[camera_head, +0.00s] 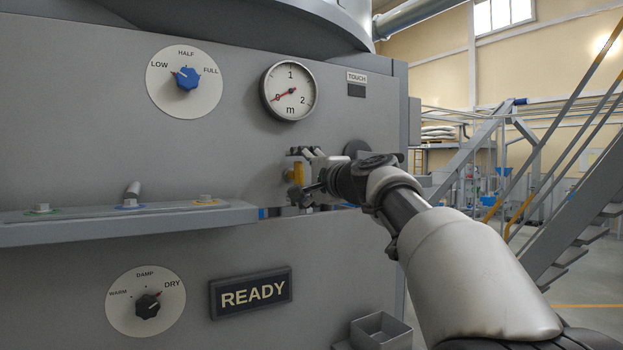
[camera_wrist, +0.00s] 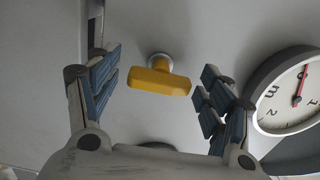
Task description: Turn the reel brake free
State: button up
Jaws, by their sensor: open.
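A yellow T-shaped handle (camera_head: 298,173), which looks like the reel brake, sticks out of the grey panel below the round gauge; no label on it is readable. In the wrist view the yellow bar (camera_wrist: 158,78) sits on a pale round boss, between my fingers. My gripper (camera_head: 307,174) is open at the panel, with one finger on each side of the handle. The wrist view shows a gap between the bar and both finger pads (camera_wrist: 163,82). Part of the handle is hidden by my gripper in the head view.
A gauge (camera_head: 290,91) in metres reads near 0. A blue selector (camera_head: 187,78) points near LOW, a black one (camera_head: 148,305) towards DRY. A ledge (camera_head: 90,224) with several small levers juts out at left. A READY sign (camera_head: 251,292) and an open bin (camera_head: 380,333) are below.

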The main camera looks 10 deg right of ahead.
jog(key=v, duration=1.1)
jog(key=shift+s, duration=0.15)
jog(key=shift+r, duration=0.1)
jog(key=s+a+f+n+g+b, duration=0.1)
jog(key=s+a+f+n+g, duration=0.25)
jog(key=s+f, duration=0.55)
jog(key=s+a+f+n+g, duration=0.35)
jog(key=s+a+f, duration=0.2)
jog(key=f, duration=0.65)
jog(key=s+d+f+n+g+h, duration=0.2)
jog(key=s+d+f+n, duration=0.1)
jog(key=s+f, duration=0.8)
jog(key=s+d+f+n+g+h+b, duration=0.1)
jog(key=s+d+f+n+g+h, duration=0.1)
jog(key=s+f, duration=0.8)
jog(key=shift+s+d+f+n+g+h, duration=0.4)
jog(key=shift+f+n+g+h, duration=0.45)
jog(key=shift+n, duration=0.25)
